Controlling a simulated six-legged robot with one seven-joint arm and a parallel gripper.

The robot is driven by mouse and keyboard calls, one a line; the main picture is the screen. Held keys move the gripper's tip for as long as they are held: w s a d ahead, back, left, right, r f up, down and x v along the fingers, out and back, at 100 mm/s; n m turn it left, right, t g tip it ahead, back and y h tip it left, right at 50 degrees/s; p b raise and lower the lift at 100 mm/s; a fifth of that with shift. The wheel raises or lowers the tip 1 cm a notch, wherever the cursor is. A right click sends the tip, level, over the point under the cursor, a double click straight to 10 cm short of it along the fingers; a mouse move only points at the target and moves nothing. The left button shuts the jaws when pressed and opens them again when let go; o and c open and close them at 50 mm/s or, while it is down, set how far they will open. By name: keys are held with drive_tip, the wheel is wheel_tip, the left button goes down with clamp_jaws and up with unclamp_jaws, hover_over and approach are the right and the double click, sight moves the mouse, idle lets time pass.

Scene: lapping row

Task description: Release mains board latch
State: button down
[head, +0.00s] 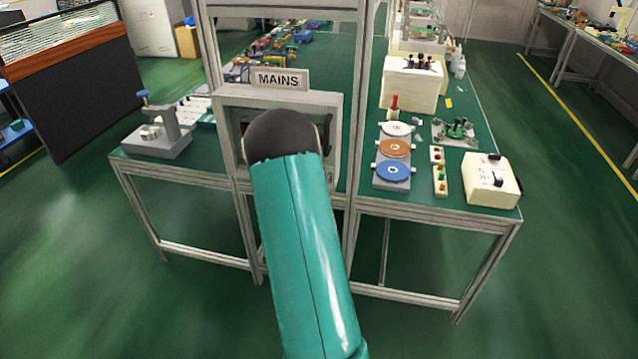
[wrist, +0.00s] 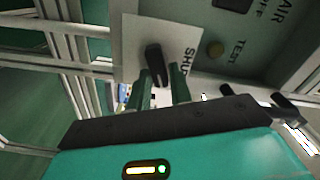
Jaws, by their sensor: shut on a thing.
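The mains board (head: 229,100) is a pale grey box on the frame, under a MAINS sign (head: 281,79) in the head view. My teal arm covers most of its front. In the wrist view the board's panel (wrist: 205,65) shows tilted, with printed words including AIR, OFF and TEST. A dark, elongated latch handle (wrist: 154,60) stands out from a white plate on it. My gripper (wrist: 163,76) has its two green fingers on either side of the handle's lower end and is shut on it. The head view hides the fingers behind my arm.
Frame posts (head: 358,100) flank the board. The right bench holds coloured discs (head: 393,148) and a cream switch box (head: 491,180). A grey stand (head: 160,135) is at left. Green floor is clear at both sides.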

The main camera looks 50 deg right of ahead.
drive_tip(key=shift+f+m, duration=0.15)
drive_tip(key=shift+m, duration=1)
drive_tip(key=shift+f+m, duration=0.1)
drive_tip(key=shift+m, duration=1.05)
drive_tip(key=c, duration=1.4)
unclamp_jaws()
drive_tip(key=shift+o, duration=0.2)
drive_tip(key=v, duration=1.3)
drive_tip(key=shift+s+a, duration=0.2)
drive_tip(key=shift+a, duration=0.15)
